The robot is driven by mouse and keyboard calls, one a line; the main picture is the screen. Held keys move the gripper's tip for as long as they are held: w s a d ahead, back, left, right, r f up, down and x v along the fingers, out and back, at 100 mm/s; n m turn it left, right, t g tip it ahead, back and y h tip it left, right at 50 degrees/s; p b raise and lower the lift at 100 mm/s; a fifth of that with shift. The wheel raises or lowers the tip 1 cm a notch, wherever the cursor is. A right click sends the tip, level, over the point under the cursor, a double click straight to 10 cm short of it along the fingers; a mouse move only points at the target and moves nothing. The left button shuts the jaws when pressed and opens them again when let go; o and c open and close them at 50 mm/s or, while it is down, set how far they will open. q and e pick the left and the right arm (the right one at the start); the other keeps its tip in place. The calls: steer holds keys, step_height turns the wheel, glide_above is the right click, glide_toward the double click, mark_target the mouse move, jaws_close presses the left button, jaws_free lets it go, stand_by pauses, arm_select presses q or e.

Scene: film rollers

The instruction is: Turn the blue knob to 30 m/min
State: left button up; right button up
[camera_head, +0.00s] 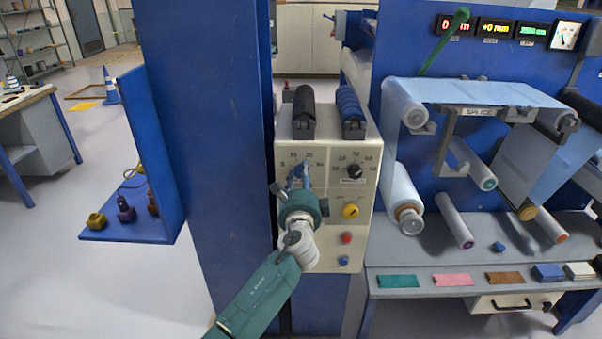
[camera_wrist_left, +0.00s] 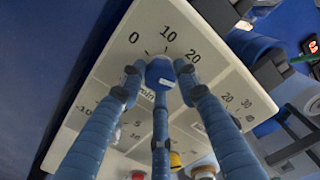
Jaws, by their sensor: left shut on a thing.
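The blue knob (camera_wrist_left: 160,72) sits on a pale control panel (camera_wrist_left: 107,72) in the left wrist view. Its scale shows 0, 10 and 20; the 30 is not clear there, and I cannot tell where the knob points. My left gripper (camera_wrist_left: 160,80) has its blue fingers closed around the knob. In the head view the left gripper (camera_head: 300,182) reaches up to the dial at the panel's left side, and its fingers hide most of the knob. My right gripper is not in view.
A black knob (camera_head: 355,171) with its own scale sits right of the blue one. Below are a yellow knob (camera_head: 350,211), a red button (camera_head: 346,238) and a blue button (camera_head: 343,261). A blue column (camera_head: 205,130) stands left; film rollers (camera_head: 408,215) stand right.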

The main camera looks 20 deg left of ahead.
arm_select(q)
steer(key=shift+w+a+r+m, duration=0.1)
steer(key=shift+r+m, duration=0.25)
steer(key=shift+m, duration=0.25)
steer(key=o, duration=1)
steer(key=shift+o, duration=0.7)
steer(key=shift+f, duration=0.25)
steer(key=v, duration=1.2)
